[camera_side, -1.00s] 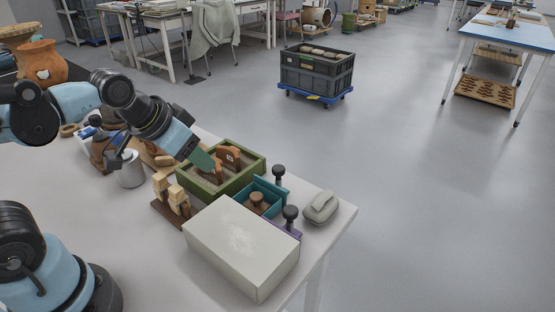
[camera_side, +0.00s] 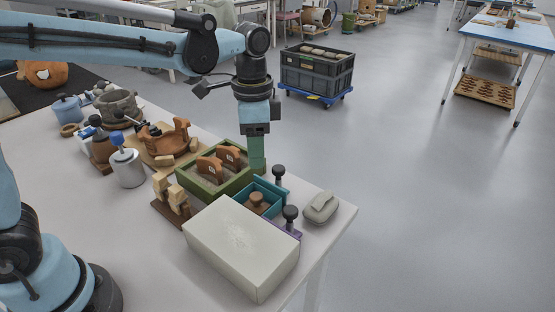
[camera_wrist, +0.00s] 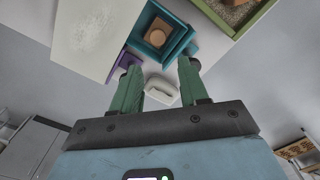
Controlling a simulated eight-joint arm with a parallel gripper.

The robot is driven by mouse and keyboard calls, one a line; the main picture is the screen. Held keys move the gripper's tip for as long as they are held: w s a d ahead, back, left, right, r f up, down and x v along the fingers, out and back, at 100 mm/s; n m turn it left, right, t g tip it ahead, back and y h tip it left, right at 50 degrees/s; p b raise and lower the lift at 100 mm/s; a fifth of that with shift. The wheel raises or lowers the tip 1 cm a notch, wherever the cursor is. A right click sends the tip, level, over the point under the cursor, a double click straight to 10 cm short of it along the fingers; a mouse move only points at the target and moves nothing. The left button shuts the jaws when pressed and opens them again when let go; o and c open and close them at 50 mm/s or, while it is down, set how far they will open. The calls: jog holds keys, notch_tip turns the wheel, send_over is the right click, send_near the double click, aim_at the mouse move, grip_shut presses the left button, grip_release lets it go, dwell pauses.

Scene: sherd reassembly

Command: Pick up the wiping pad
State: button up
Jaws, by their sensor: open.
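The wiping pad (camera_side: 320,207), seemingly the grey rounded block with a raised grip on top, lies flat near the right edge of the table. In the wrist view the pad (camera_wrist: 161,92) shows pale between my two green fingers, well beyond them. My gripper (camera_side: 257,170) points down beside the right corner of the green tray, to the left of and behind the pad. In the wrist view my gripper (camera_wrist: 160,66) has its fingers wide apart with nothing between them.
The green sand tray (camera_side: 207,190) holds brown sherds. A teal box (camera_side: 272,190) with a brown knobbed piece stands before it. Two black-knobbed posts (camera_side: 279,172) (camera_side: 290,214) stand between these and the pad. A large pale box (camera_side: 240,245) fills the front. Table edge is close beside the pad.

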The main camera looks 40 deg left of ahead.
send_over(256, 196)
jog(key=f, duration=0.5)
jog(key=shift+w+f, duration=0.3)
jog(key=shift+f, duration=0.05)
jog(key=shift+s+f, duration=0.15)
jog(key=shift+f, duration=1.2)
jog(key=shift+s+f, duration=0.1)
jog(key=shift+f, duration=1.2)
jog(key=shift+c, duration=0.2)
grip_shut()
jog(key=shift+r, duration=0.15)
